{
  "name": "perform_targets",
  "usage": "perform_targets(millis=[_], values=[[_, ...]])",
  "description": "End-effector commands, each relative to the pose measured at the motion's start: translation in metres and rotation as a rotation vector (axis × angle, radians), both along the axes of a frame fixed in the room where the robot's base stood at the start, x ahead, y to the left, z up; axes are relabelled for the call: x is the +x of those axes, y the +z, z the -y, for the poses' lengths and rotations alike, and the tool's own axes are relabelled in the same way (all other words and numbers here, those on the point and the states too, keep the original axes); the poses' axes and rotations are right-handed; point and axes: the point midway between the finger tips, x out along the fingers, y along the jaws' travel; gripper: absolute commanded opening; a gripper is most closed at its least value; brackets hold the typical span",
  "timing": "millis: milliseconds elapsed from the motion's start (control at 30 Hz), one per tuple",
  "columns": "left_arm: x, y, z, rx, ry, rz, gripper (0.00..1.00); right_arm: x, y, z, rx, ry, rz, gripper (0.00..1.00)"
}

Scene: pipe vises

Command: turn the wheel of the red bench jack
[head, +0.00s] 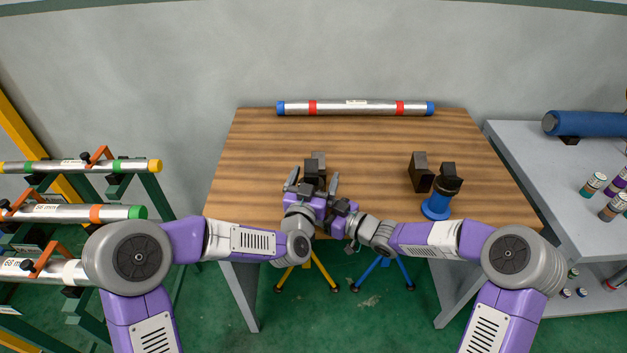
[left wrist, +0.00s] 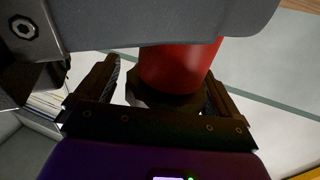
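The red bench jack's round body (left wrist: 180,68) fills the middle of the left wrist view. A dark part (left wrist: 165,98), perhaps its wheel, sits at its near end, between my fingers. In the head view only black jaw blocks (head: 318,159) show above my gripper; the red body and wheel are hidden. My left gripper (head: 313,182) is at the jack, its fingers spread on either side of the dark part; contact is unclear. My right gripper (head: 341,212) is close beside it, lower right; its fingers are too small to judge.
A blue jack (head: 437,206) with black jaws stands at the table's right. A steel pipe (head: 355,108) with red bands and blue ends lies at the back of the wooden table (head: 260,140). A pipe rack is at left, a grey bench (head: 535,160) at right. The table's middle is clear.

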Motion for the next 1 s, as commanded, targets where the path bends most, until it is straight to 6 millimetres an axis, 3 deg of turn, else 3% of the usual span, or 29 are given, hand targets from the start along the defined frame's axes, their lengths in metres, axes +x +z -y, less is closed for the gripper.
perform_targets(millis=[33, 367, 800, 1000], values=[[0.000, -0.002, -0.001, 0.001, 0.001, -0.004, 0.95, -0.002, -0.008, 0.002, -0.011, -0.002, -0.016, 0.38], [-0.006, -0.005, -0.003, 0.003, 0.002, -0.012, 0.95, -0.002, -0.008, 0.002, -0.011, -0.001, -0.015, 0.38], [-0.082, -0.004, -0.024, 0.003, 0.001, -0.007, 0.95, -0.002, -0.008, 0.002, -0.012, 0.000, -0.014, 0.38], [-0.108, -0.004, -0.030, 0.002, 0.001, -0.006, 0.95, -0.002, -0.008, 0.002, -0.012, 0.000, -0.014, 0.38]])
